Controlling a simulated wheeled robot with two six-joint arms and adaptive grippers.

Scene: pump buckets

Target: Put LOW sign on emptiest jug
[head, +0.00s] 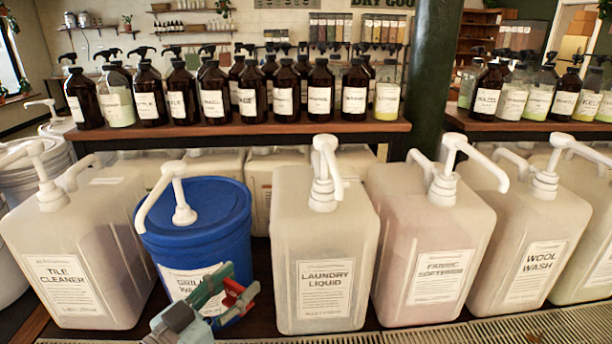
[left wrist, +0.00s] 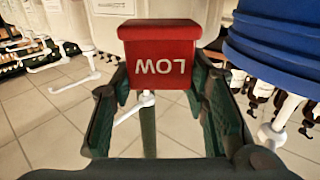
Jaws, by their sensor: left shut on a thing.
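My left gripper (head: 222,292) is shut on the red LOW sign (head: 238,298), in front of the blue bucket (head: 200,232). In the left wrist view the LOW sign (left wrist: 158,62) sits between the green fingers, its lettering upside down. From left to right stand the TILE CLEANER jug (head: 85,235), the blue bucket, the LAUNDRY LIQUID jug (head: 325,232), the FABRIC SOFTENER jug (head: 425,235) and the WOOL WASH jug (head: 515,250). The translucent jugs have white pumps. I cannot clearly tell their fill levels. The gripper partly hides the bucket's label. My right gripper is not in view.
A wooden shelf (head: 230,133) with several brown pump bottles stands behind the jugs. A dark green post (head: 432,70) rises behind the jugs. White pump spouts jut forward over the jugs. A metal drip grate (head: 450,333) runs along the front.

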